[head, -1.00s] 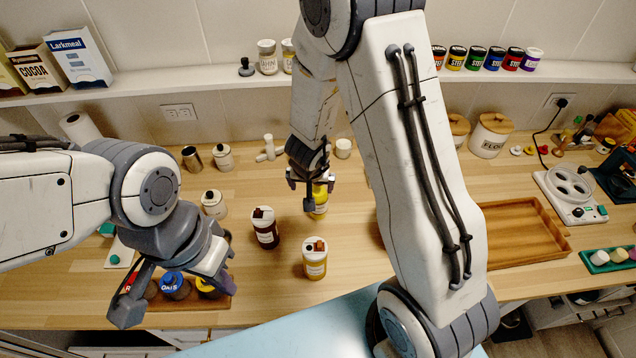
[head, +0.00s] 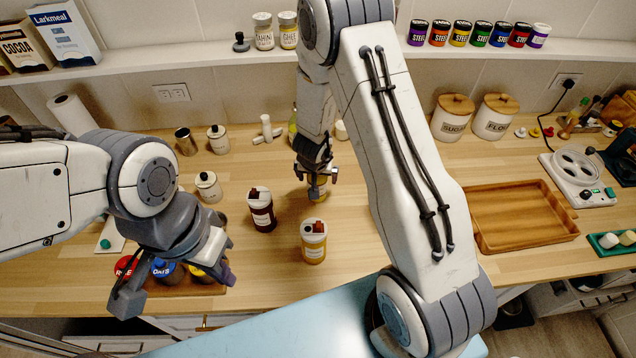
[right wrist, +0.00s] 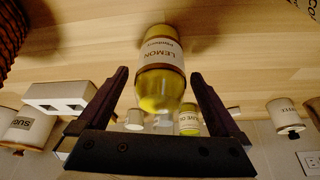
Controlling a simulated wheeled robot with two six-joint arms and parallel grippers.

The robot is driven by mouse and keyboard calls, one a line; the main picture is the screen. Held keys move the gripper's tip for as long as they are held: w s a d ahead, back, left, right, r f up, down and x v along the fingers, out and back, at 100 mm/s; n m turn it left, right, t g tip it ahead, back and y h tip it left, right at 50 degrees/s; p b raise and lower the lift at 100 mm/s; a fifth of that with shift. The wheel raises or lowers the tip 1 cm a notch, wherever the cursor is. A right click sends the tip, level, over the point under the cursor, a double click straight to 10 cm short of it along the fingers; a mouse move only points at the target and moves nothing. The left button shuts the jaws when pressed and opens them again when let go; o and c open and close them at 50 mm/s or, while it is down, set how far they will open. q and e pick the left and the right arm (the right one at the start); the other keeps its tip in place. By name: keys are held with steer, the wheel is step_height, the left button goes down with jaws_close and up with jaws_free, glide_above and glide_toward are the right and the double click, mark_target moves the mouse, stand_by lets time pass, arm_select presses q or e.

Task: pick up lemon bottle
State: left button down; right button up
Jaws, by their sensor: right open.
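The lemon bottle (right wrist: 160,90) is yellow with a pale label reading LEMON. In the right wrist view it lies between the two dark fingers of my right gripper (right wrist: 160,78), with gaps on both sides. The right gripper is open and not closed on the bottle. My left gripper (head: 176,283) is open and empty at the counter's front left, above a tray of jars.
A dark red bottle (head: 261,209) and an amber bottle (head: 313,242) stand in front of the right gripper. A white lidded jar (head: 208,187) is to the left. A wooden tray (head: 508,240) lies at the right. A shelf (head: 190,66) runs along the back wall.

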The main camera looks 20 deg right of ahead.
steer(key=shift+c, duration=0.3)
jaws_close()
steer(key=shift+r, duration=0.1)
